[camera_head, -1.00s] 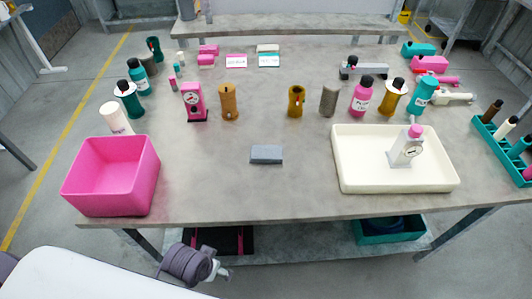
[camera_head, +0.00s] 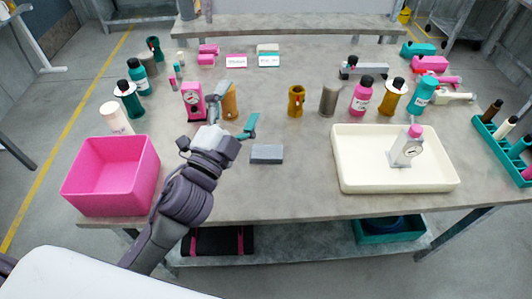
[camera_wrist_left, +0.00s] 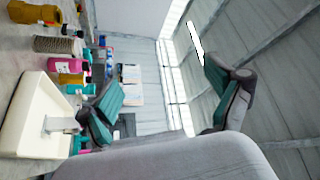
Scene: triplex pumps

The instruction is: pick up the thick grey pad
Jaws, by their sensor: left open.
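The thick grey pad (camera_head: 266,153) lies flat on the table, near the middle of its front half. My left gripper (camera_head: 236,110) is over the table, up and to the left of the pad in the head view, in front of the pink gauge block and a brown cylinder. Its fingers are spread, with nothing between them. In the left wrist view the open fingers (camera_wrist_left: 165,95) show with teal pads, and the grey pad is not seen there. My right gripper is not in view.
A pink bin (camera_head: 105,188) stands at the front left, close to my left arm. A cream tray (camera_head: 350,180) with a gauge bottle (camera_head: 405,150) stands to the right. Bottles and cylinders line the back. The table around the pad is mostly clear.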

